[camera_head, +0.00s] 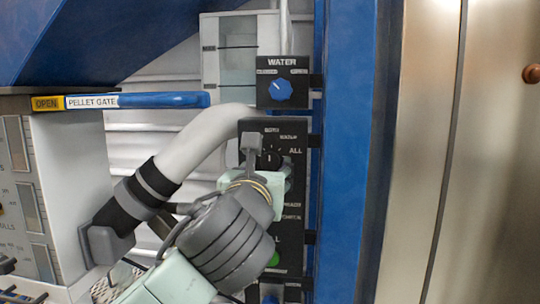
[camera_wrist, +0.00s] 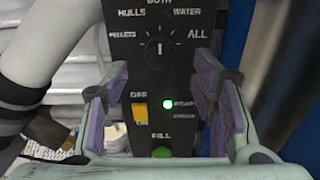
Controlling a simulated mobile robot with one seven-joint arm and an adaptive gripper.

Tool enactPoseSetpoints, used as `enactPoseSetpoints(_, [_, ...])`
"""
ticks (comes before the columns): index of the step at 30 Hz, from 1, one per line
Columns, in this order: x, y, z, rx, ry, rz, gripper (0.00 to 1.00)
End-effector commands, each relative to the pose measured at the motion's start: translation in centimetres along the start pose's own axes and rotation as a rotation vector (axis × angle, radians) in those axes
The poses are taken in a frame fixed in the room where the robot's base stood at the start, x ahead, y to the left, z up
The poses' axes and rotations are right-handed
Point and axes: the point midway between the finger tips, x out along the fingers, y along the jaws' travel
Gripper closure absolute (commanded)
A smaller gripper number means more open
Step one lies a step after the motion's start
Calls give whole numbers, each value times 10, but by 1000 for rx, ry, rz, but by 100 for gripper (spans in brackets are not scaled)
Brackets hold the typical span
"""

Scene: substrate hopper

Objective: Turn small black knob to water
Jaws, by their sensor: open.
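The small black knob (camera_wrist: 159,48) sits on a black control panel (camera_wrist: 125,80), with BOTH, HULLS, PELLETS, WATER and ALL printed around it. Its white mark points straight up, toward BOTH; WATER is to the upper right. The knob also shows in the head view (camera_head: 268,159), partly behind my gripper (camera_head: 266,172). In the wrist view my gripper (camera_wrist: 161,88) is open and empty, with its purple-padded fingers on either side of the panel. The knob lies between and beyond the fingertips, and I see no contact with it.
Below the knob are a yellow OFF/ON switch (camera_wrist: 140,115), a lit green lamp (camera_wrist: 168,104) and a green FILL button (camera_wrist: 162,153). A separate WATER box with a blue knob (camera_head: 281,90) is above. A grey pipe (camera_head: 195,140) runs left; a blue post (camera_head: 350,150) stands right.

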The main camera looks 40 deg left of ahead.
Motion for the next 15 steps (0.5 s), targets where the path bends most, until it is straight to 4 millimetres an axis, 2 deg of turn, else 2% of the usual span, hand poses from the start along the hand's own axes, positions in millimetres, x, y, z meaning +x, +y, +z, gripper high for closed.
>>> enactPoseSetpoints(1, [11,0,4,-1,3,-1,47])
enactPoseSetpoints(6, [41,-1,3,1,3,-2,47])
enactPoseSetpoints(10, [57,-1,3,0,1,-2,47])
enactPoseSetpoints(15, [66,-1,1,0,0,-2,47])
